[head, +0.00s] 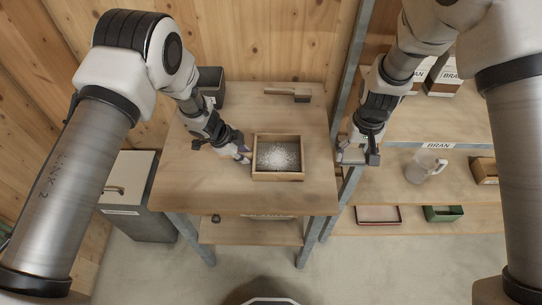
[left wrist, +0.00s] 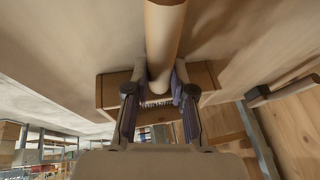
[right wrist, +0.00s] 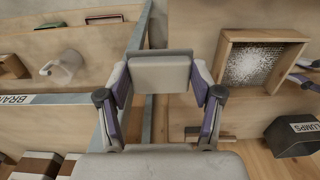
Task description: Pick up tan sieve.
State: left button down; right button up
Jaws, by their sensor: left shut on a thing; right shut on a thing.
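The tan sieve (head: 257,178) is a square wooden frame with white, grainy material over its dark middle. It appears level over the wooden table; it also shows in the right wrist view (right wrist: 226,62). My left gripper (head: 245,156) is at its left side, shut; its fingers (left wrist: 158,98) close at the frame's edge, around a rounded tan bar (left wrist: 166,35). The exact contact is partly hidden. My right gripper (head: 357,152) is shut on a pale block (right wrist: 160,74), away to the right of the sieve.
The table (head: 200,178) has free room around the sieve. A brush (head: 288,93) lies at its back and a dark bin (right wrist: 292,135) stands at the back left.

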aim_at(350, 164)
pick_arm(q)
jog(key=shift+a, duration=0.1)
pick_arm(e)
jog(key=shift+a, duration=0.1)
pick_arm(q)
jog(key=shift+r, duration=0.4)
pick_arm(e)
jog(key=shift+f+b, duration=0.3)
jog(key=shift+b, duration=0.05)
pick_arm(q)
notch_tip(350, 164, up, 9)
jog(key=shift+r, duration=0.15)
